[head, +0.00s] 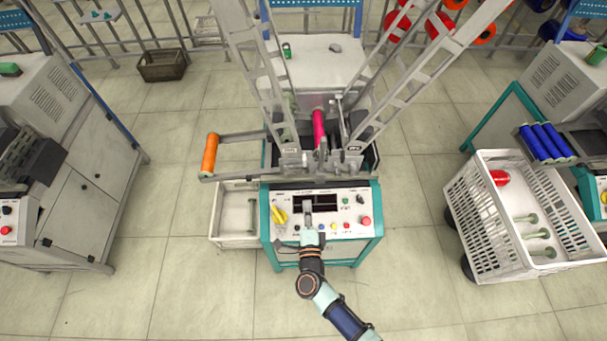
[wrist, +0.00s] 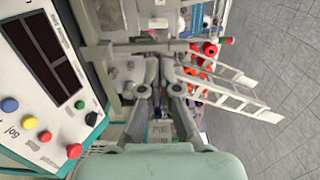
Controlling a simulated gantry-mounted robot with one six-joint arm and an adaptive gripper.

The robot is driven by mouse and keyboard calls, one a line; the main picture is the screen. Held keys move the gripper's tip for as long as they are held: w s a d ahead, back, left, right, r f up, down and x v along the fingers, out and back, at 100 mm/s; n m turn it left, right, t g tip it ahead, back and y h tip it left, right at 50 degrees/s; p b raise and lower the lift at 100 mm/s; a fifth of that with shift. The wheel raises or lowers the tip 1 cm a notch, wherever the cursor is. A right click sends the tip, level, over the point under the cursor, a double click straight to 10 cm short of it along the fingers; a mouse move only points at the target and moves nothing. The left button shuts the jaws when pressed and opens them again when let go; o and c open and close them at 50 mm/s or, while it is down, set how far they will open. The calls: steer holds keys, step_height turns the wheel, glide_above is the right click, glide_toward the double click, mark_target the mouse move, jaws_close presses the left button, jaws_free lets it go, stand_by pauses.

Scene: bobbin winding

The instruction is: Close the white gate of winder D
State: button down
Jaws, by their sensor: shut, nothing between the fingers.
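The winder (head: 320,230) stands in the middle of the head view, with a teal frame and a light control panel. White ladder-like gate frames rise from it, one on the left (head: 246,65) and one on the right (head: 425,68), tilted outward from each other. A white ladder-like frame also shows in the wrist view (wrist: 232,92), right of the fingers. I cannot read a letter D on the winder. A magenta bobbin (head: 319,130) sits between the frames. My gripper (head: 307,210) is shut and empty, in front of the control panel, apart from the gate frames.
An orange bobbin (head: 210,154) stands on a side arm at left. The panel carries a yellow knob (head: 280,216) and a red button (head: 366,221). A white crate cart (head: 485,262) stands at right. Other machines flank both sides. Floor in front is clear.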

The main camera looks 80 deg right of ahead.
mark_target(304, 164)
stand_by(0.3)
steer(key=b+x, duration=0.3)
steer(key=x, duration=1.1)
steer(key=shift+w, duration=0.1)
